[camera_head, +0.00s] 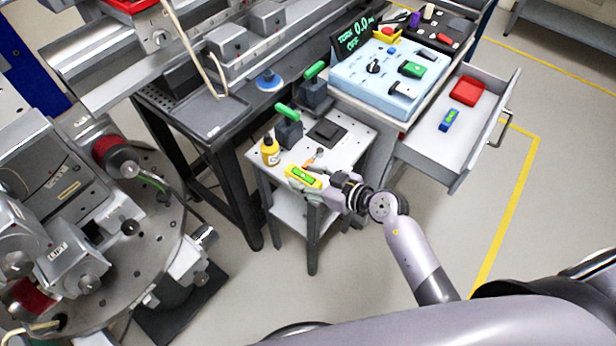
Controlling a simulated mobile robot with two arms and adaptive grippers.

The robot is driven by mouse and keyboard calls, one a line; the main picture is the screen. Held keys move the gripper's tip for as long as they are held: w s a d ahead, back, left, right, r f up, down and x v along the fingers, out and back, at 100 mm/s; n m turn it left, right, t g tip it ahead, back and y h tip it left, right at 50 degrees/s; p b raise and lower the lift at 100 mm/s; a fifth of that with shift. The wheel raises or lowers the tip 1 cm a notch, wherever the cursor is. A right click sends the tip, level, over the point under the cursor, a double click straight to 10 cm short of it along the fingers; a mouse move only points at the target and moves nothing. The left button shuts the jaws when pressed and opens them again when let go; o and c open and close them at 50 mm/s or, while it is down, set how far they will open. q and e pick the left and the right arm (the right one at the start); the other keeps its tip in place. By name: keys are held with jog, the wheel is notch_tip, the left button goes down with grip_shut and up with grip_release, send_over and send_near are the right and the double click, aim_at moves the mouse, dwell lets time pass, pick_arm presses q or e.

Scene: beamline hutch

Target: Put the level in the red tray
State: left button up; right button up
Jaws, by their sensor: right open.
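The level appears to be the small yellow bar with a green middle (299,174) over the front part of the small grey side table (342,158). My right gripper (306,182) is open at the level, with its fingers beside it; I cannot tell whether they touch it. A red-rimmed tray (131,5) is partly cut off at the top left edge. A small red box-like piece (468,91) lies in the open drawer (425,140). My left gripper is not in view.
A yellow bottle (270,152) and a green-handled block (289,131) stand on the side table near the level. The open drawer juts out at the right and holds a blue-green piece (449,120). Machinery fills the left; the floor at the lower middle is clear.

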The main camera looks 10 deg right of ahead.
jog(key=p+v, duration=0.1)
jog(key=v, duration=1.1)
